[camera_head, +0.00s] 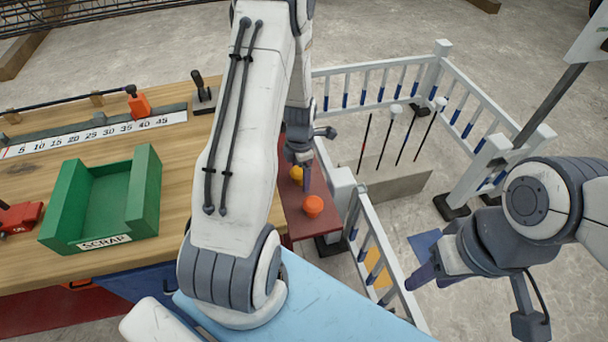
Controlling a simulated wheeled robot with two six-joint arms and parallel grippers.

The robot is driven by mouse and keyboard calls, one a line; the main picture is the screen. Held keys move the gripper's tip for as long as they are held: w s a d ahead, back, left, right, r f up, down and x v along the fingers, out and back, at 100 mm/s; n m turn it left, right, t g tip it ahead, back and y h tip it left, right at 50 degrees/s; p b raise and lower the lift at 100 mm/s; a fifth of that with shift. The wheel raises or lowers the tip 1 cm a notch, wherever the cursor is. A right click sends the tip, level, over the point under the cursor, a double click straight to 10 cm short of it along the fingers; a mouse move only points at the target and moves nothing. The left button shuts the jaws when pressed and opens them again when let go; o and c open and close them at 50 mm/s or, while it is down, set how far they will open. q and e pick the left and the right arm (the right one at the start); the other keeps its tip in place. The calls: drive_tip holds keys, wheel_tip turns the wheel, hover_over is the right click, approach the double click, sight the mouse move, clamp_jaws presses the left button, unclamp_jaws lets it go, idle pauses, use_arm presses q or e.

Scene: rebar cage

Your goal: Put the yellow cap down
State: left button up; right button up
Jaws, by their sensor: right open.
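The yellow cap (296,173) is a small rounded piece at my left gripper (303,180), partly hidden by the finger. My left gripper points down over a red-brown side table and appears shut on the cap; its far finger is hidden. I cannot tell whether the cap touches the surface. An orange cap (313,206) stands on the red-brown table (297,222), just nearer than the yellow one. My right gripper (420,277) is open and empty, over the floor at the right beside the white railing.
A wooden bench (60,165) holds a green scrap bin (105,200), a number scale and a red tool (18,216). A white railing (375,245) borders the table's right side. Several capped bars (408,138) stand behind it. My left arm covers the middle.

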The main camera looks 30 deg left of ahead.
sight(301, 169)
use_arm(q)
drive_tip(key=shift+r, duration=0.1)
wheel_tip(301, 169, up, 12)
drive_tip(key=p, duration=0.1)
drive_tip(key=s+d+r+m, duration=0.2)
drive_tip(key=d+r+m, duration=0.1)
drive_tip(key=d+m, duration=0.45)
drive_tip(key=s+d+r+m, duration=0.2)
drive_tip(key=d+r+m, duration=0.2)
drive_tip(key=d+m, duration=0.35)
drive_tip(key=s+d+r+m, duration=0.2)
drive_tip(key=s+d+m, duration=0.3)
drive_tip(key=s+m, duration=0.3)
drive_tip(key=s+d+r+m+h, duration=0.1)
drive_tip(key=s+d+m, duration=0.5)
drive_tip(key=m, duration=0.7)
drive_tip(key=shift+s+d+r+m, duration=0.3)
drive_tip(key=shift+s+r, duration=0.45)
drive_tip(key=shift+s, duration=0.35)
drive_tip(key=shift+r, duration=0.1)
